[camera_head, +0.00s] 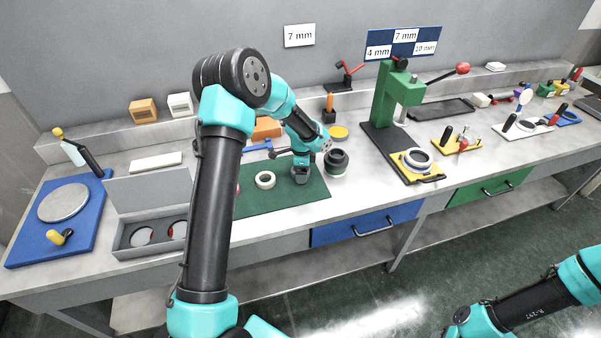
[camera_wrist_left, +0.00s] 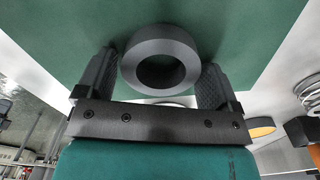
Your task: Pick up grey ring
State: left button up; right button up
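The grey ring (camera_wrist_left: 160,60) shows in the left wrist view, its hole facing the camera, against the green mat (camera_wrist_left: 262,38). My left gripper (camera_wrist_left: 160,62) has its two fingers apart, one on each side of the ring. The ring sits close to both fingers; a firm grip on it is not visible. In the head view my left gripper (camera_head: 300,179) points down low over the right part of the mat (camera_head: 250,205), and the grey ring there cannot be told apart from the fingers. My right gripper is outside both views; only part of my right arm shows.
A cream ring (camera_head: 265,180) lies left of the gripper. A dark round stack (camera_head: 336,162) stands close on its right, with a yellow disc (camera_head: 339,131) behind. A green press (camera_head: 392,105) stands further right. A grey open box (camera_head: 150,234) is at the left.

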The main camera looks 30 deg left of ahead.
pick_arm(q)
jog(key=c, duration=0.7)
jog(key=shift+c, duration=0.2)
jog(key=shift+r, duration=0.8)
notch_tip(320, 180, up, 2)
jog(key=shift+w, duration=0.1)
jog(key=s+d, duration=0.2)
jog(key=s, duration=0.2)
jog(key=s+d+r, duration=0.1)
jog(key=s+d, duration=0.2)
jog(key=s, duration=0.2)
jog(key=s+d, duration=0.3)
jog(key=s, duration=0.2)
jog(key=shift+d+r, duration=0.15)
jog(key=shift+r, duration=0.05)
jog(key=shift+w, duration=0.1)
